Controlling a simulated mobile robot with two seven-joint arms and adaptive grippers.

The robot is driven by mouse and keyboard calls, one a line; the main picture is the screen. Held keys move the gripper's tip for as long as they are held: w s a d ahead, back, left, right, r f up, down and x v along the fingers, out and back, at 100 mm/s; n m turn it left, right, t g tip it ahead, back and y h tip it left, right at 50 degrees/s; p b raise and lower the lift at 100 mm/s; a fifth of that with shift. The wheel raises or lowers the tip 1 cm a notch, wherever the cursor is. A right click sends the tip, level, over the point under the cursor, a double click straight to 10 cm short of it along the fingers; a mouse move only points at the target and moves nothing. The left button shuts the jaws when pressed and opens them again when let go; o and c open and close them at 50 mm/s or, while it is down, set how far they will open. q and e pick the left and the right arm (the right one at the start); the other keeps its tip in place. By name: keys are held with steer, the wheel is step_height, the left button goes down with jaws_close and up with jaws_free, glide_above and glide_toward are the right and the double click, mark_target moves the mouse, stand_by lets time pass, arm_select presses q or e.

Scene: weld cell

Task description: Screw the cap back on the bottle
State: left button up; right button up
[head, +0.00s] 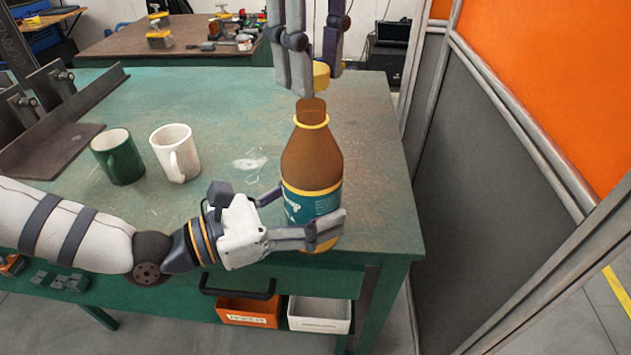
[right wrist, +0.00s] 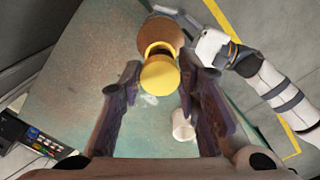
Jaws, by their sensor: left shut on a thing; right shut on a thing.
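A brown bottle (head: 311,155) with a teal label stands upright near the right front corner of the green table. Its neck is bare. My left gripper (head: 326,222) is shut around the label part of the bottle. The yellow cap (head: 321,75) is above the bottle mouth, apart from it and a little to the right. My right gripper (head: 318,78) points down from above and is shut on the cap. The right wrist view shows the cap (right wrist: 160,75) between the right fingers, with the bottle (right wrist: 164,32) beyond it. Part of the cap is hidden by a finger in the head view.
A green mug (head: 118,157) and a white mug (head: 176,153) stand on the table (head: 225,105) left of the bottle. A rusty steel angle piece (head: 50,150) lies at the left. A grey and orange partition (head: 500,150) rises just right of the table.

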steer(key=shift+s+f, duration=0.1)
steer(key=shift+f, duration=0.05)
stand_by(0.7)
steer(key=shift+f, duration=0.85)
steer(key=shift+f, duration=0.5)
steer(key=m, duration=1.3)
steer(key=shift+a, duration=0.25)
steer(key=o, duration=0.7)
steer(key=shift+f, duration=0.1)
